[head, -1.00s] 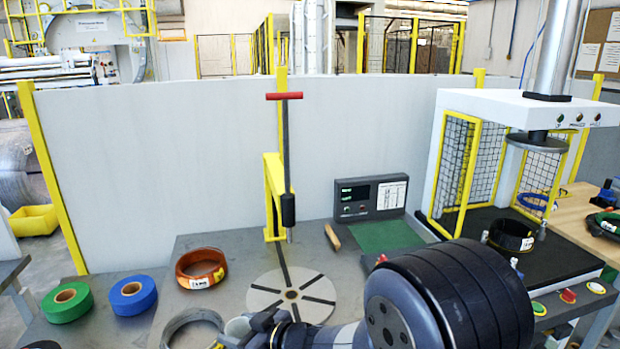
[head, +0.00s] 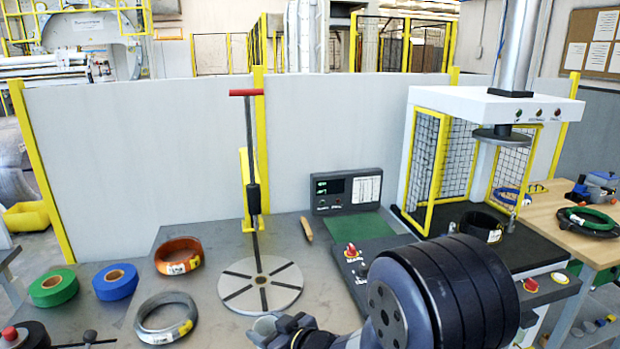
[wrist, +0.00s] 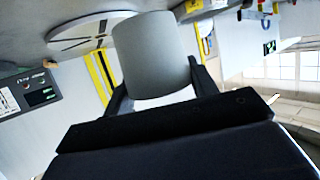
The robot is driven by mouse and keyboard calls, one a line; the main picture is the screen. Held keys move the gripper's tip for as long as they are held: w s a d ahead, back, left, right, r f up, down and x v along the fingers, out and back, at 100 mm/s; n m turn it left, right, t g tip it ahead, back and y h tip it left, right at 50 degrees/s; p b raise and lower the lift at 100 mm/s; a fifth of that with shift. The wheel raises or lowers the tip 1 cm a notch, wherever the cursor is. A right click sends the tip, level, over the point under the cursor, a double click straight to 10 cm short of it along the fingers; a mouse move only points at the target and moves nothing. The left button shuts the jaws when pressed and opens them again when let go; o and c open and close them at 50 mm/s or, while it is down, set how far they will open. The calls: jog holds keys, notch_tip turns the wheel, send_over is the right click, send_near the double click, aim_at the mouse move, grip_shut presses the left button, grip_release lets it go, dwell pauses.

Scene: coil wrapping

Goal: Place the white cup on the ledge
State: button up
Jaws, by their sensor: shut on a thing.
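The white cup (head: 264,326), looking light grey, is at the bottom of the head view, partly hidden by my gripper (head: 283,328). In the wrist view the cup (wrist: 152,55) fills the space between the two dark fingers of my gripper (wrist: 160,88), which is shut on it. The cup is held in front of the round slotted disc (head: 262,284), apart from it as far as I can tell. I cannot tell which surface is the ledge.
On the grey table are a grey coil (head: 166,318), an orange coil (head: 178,256), and blue (head: 115,281) and green (head: 53,287) tape rolls. A red-handled lever (head: 250,150) stands behind the disc. A caged press (head: 480,110) and wooden bench (head: 570,225) are at right.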

jog(key=w+d+f+m+t+h, duration=0.15)
jog(key=d+f+m+h, duration=0.35)
jog(key=d, duration=0.7)
jog(key=d+f+m+t+h, duration=0.3)
jog(key=d+f+m+h, duration=0.15)
jog(key=d, duration=0.75)
jog(key=s+f, duration=0.4)
jog(key=f, duration=0.1)
jog(key=shift+s+f+h, duration=0.25)
jog(key=shift+f+h, duration=0.05)
jog(key=shift+h, duration=0.05)
jog(key=shift+d, duration=0.15)
